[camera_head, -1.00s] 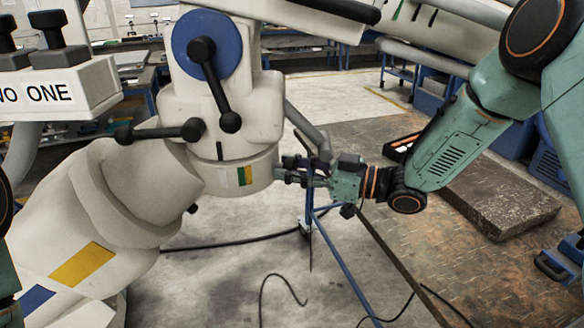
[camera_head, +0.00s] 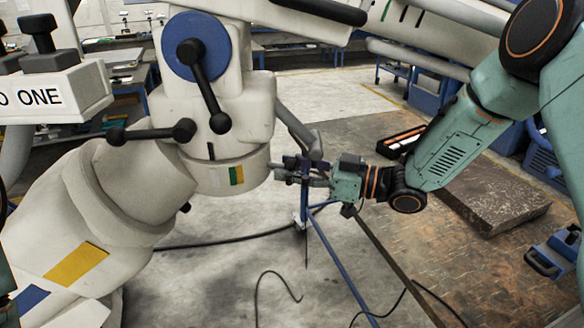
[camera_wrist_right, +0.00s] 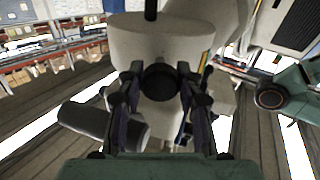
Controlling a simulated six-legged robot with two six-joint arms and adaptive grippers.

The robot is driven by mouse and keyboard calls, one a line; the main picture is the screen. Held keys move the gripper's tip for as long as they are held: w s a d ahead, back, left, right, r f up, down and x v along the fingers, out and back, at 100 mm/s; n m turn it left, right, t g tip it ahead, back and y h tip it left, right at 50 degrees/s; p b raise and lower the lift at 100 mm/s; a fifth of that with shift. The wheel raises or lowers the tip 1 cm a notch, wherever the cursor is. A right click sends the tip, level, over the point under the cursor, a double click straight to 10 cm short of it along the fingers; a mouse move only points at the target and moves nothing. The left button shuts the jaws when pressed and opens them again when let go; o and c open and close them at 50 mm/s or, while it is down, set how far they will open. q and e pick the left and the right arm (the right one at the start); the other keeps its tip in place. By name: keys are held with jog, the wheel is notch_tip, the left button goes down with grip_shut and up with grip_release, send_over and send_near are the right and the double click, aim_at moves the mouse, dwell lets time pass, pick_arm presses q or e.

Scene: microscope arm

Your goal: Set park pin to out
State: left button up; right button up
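The white microscope arm (camera_head: 215,105) fills the left half of the head view. A black round knob (camera_wrist_right: 160,82) on it, possibly the park pin, shows in the right wrist view, below a pale rounded housing (camera_wrist_right: 160,38). In the head view I cannot make this knob out. My right gripper (camera_head: 282,168) is just right of the collar with the green and yellow marks (camera_head: 236,176). In the wrist view the right gripper's fingers (camera_wrist_right: 160,98) are apart, one on each side of the knob; contact is not clear. My left gripper is out of view.
A blue disc with a black lever (camera_head: 197,46) and another black-knobbed handle (camera_head: 152,133) stick out from the microscope arm. A grey cylinder (camera_head: 296,130) lies close above my right gripper. A blue stand (camera_head: 340,262) and cables are below.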

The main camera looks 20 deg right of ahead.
jog(key=o, duration=0.4)
jog(key=shift+a, duration=0.1)
jog(key=shift+s+d, duration=0.15)
jog(key=shift+d, duration=0.15)
jog(key=v, duration=0.6)
jog(key=shift+d+r, duration=0.1)
jog(key=shift+d, duration=0.05)
send_near(297, 168)
jog(key=shift+d, duration=0.5)
jog(key=shift+s, duration=0.4)
